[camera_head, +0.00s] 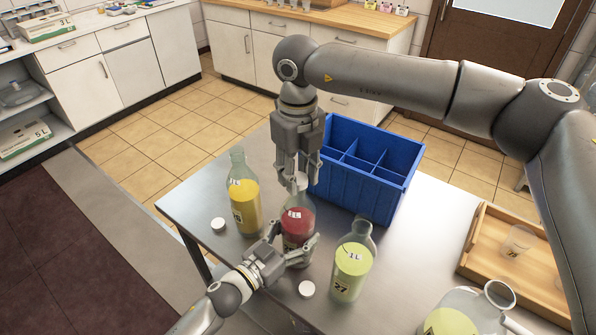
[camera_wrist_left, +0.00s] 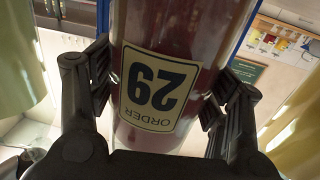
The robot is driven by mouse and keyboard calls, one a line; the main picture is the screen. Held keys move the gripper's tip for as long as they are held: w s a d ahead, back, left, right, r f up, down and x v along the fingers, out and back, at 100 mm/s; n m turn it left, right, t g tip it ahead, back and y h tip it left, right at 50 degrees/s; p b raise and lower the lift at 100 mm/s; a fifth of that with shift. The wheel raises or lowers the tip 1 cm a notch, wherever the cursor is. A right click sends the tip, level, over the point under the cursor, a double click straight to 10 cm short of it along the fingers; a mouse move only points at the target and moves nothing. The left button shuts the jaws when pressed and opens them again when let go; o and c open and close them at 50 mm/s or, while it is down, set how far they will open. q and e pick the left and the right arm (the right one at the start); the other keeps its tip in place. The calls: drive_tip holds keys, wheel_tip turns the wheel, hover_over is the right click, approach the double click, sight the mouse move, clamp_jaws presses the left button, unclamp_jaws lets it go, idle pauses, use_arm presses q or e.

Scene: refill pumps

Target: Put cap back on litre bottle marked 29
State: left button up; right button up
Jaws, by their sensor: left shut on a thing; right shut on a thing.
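The litre bottle marked 29 (camera_head: 297,222) holds red liquid and stands upright on the metal table; its order label reads 29, upside down, in the left wrist view (camera_wrist_left: 152,92). My left gripper (camera_head: 285,252) is shut around its lower body, with one finger on each side (camera_wrist_left: 158,95). My right gripper (camera_head: 298,172) comes down from above, right over the bottle's neck. It is shut on a small white cap (camera_head: 300,181), mostly hidden by the fingers. I cannot tell whether the cap touches the bottle's mouth.
A yellow-filled bottle (camera_head: 244,203) stands left, a light-green one (camera_head: 351,262) marked 27 right. Loose white caps lie on the table, one at left (camera_head: 218,224), one in front (camera_head: 306,289). A blue divided crate (camera_head: 368,185) stands behind; a wooden tray (camera_head: 480,262) and large glass vessel (camera_head: 452,318) are right.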

drive_tip(key=m, duration=0.7)
drive_tip(key=shift+w+m, duration=0.1)
drive_tip(key=shift+m, duration=0.2)
drive_tip(key=m, duration=0.7)
drive_tip(key=shift+m, duration=0.3)
drive_tip(key=m, duration=0.4)
drive_tip(key=shift+d, duration=0.1)
drive_tip(key=m, duration=0.4)
drive_tip(key=shift+m, duration=0.4)
drive_tip(key=m, duration=0.2)
drive_tip(key=shift+a+m, duration=0.2)
drive_tip(key=shift+m, duration=0.2)
drive_tip(key=shift+s+a+f+m, duration=0.15)
drive_tip(key=shift+s+m, duration=0.25)
drive_tip(key=shift+m, duration=0.7)
drive_tip(key=o, duration=0.7)
drive_tip(key=shift+o, duration=0.2)
